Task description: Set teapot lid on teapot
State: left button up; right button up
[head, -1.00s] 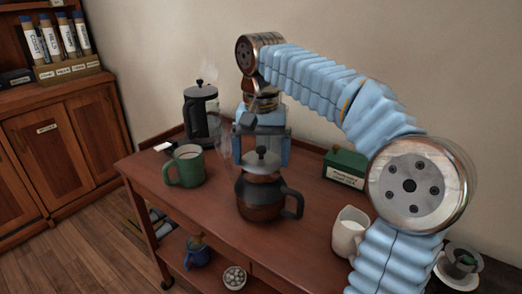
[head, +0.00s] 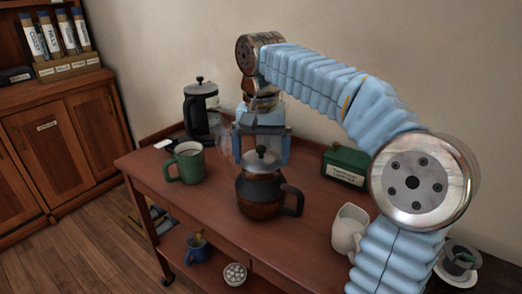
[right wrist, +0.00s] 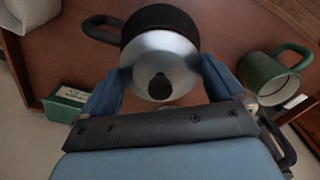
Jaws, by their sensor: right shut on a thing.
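The teapot (head: 258,208), dark-rimmed with a brown body and black handle, stands upright on the wooden cart. The teapot lid (head: 262,161), a pale grey disc with a dark knob, is level at the teapot's mouth in the head view. My right gripper (head: 262,158) is shut on the lid, one blue finger at each side. In the right wrist view the lid (right wrist: 160,55) lies between the fingers and covers part of the teapot's dark rim (right wrist: 160,18). I cannot tell whether lid and rim touch. My left gripper is not in view.
A green mug (head: 185,165) stands left of the teapot, with a French press (head: 200,112) behind it. A green box (head: 345,167) and a cream pitcher (head: 349,229) are to the right. The cart top (head: 210,205) is clear in front of the teapot's left.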

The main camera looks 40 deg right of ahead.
jog(key=shift+f+b, duration=0.35)
jog(key=shift+f, duration=0.5)
dwell(0.7)
dwell(0.3)
jog(key=o, duration=0.7)
jog(key=shift+c, duration=0.2)
jog(key=shift+r+p, duration=0.6)
jog(key=shift+r, duration=3.4)
